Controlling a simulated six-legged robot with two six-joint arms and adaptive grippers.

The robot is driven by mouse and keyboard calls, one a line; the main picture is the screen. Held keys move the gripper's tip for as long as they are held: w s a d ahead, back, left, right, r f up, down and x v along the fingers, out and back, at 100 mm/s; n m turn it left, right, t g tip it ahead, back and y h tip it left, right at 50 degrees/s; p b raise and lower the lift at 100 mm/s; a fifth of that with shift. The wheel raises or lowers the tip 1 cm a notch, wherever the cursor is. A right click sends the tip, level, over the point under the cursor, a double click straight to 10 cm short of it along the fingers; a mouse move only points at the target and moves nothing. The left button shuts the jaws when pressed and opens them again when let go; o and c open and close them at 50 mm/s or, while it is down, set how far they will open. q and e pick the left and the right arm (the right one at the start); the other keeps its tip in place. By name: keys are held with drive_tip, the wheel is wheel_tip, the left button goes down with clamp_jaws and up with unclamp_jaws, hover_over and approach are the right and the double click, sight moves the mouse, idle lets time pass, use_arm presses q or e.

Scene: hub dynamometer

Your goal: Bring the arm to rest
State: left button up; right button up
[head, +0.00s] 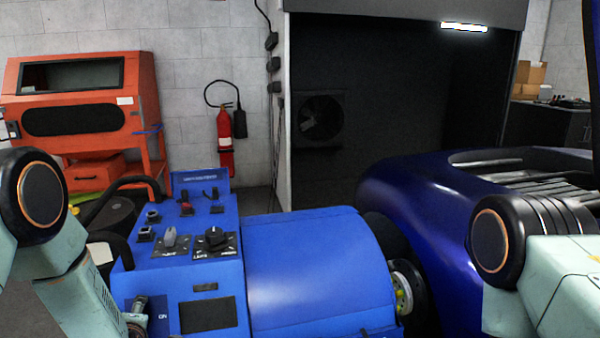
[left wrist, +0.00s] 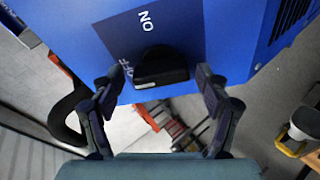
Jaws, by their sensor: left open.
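My left gripper (left wrist: 160,82) is open in the left wrist view. Its two fingers stand apart on either side of a black switch handle (left wrist: 160,67) on the blue dynamometer cabinet (left wrist: 232,35). The handle sits beside ON and OFF lettering; I cannot tell whether the fingers touch it. In the head view my left arm comes down beside the blue cabinet (head: 315,270), near the ON label at the bottom; its fingers are not clear there. My right arm shows at the right, but its gripper is out of view.
The cabinet top carries a black rotary knob (head: 216,238), a grey lever (head: 170,238) and several small switches. A dark blue car (head: 420,195) stands close on the right. An orange cabinet (head: 85,95) and a red extinguisher (head: 225,138) are at the back wall.

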use_arm(q)
drive_tip(key=m, duration=0.4)
drive_tip(key=shift+w+t+p, duration=0.1)
drive_tip(key=shift+t+p, duration=0.2)
drive_tip(key=shift+t, duration=0.1)
drive_tip(key=m, duration=0.4)
drive_tip(key=shift+r+m+t+h+p, duration=0.1)
drive_tip(key=shift+m+t+h+p, duration=0.2)
drive_tip(key=shift+m+t+p, duration=0.1)
drive_tip(key=m+h, duration=0.1)
drive_tip(key=m, duration=0.3)
drive_tip(key=shift+d+m+p, duration=0.15)
drive_tip(key=shift+m+p, duration=0.2)
drive_tip(key=shift+m, duration=0.05)
drive_tip(key=shift+w+m+t, duration=0.1)
drive_tip(key=shift+m+t, duration=0.2)
drive_tip(key=shift+m, duration=0.8)
